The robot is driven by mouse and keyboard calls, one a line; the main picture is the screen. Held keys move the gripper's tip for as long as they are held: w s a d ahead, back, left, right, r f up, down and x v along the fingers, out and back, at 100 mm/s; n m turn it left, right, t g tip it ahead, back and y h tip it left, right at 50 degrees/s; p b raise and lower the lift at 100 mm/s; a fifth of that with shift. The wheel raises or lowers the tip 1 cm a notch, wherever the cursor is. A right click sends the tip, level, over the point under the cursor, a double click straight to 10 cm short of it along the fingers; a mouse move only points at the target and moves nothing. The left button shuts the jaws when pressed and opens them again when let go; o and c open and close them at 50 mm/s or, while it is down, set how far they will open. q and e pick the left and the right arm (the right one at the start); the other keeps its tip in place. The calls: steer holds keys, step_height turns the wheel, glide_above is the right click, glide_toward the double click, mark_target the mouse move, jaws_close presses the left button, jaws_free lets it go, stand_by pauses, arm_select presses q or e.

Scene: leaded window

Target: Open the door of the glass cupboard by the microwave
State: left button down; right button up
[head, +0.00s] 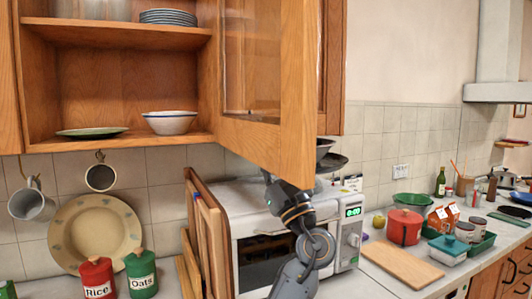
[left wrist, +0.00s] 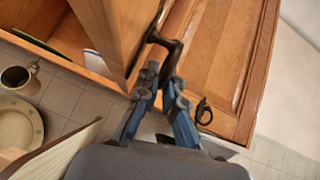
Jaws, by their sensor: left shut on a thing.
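The glass cupboard (head: 120,143) is on the wall to the left of and above the microwave (head: 350,205). Its glass-paned wooden door (head: 262,140) stands swung outward, and the shelves inside show. In the left wrist view, the dark door handle (left wrist: 172,44) is on the door's outer face. My left gripper (left wrist: 160,78) is shut on this handle. In the head view, the door hides its fingertips, and only my wrist and arm show below the door's lower edge. My right gripper is in neither view.
A bowl (head: 170,122), a green plate (head: 92,132) and stacked plates (head: 168,16) are in the cupboard. Wooden boards (head: 205,235) lean left of the microwave. Mugs hang below the cupboard. A closed neighbouring cabinet door (left wrist: 225,50) is beside the open door.

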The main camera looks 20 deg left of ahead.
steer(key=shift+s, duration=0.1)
arm_select(q)
steer(key=c, duration=1.8)
jaws_free()
steer(key=shift+o, duration=0.2)
steer(key=shift+f, duration=0.1)
steer(key=v, duration=1.1)
steer(key=shift+s+d+f, duration=0.2)
steer(key=shift+f, duration=0.05)
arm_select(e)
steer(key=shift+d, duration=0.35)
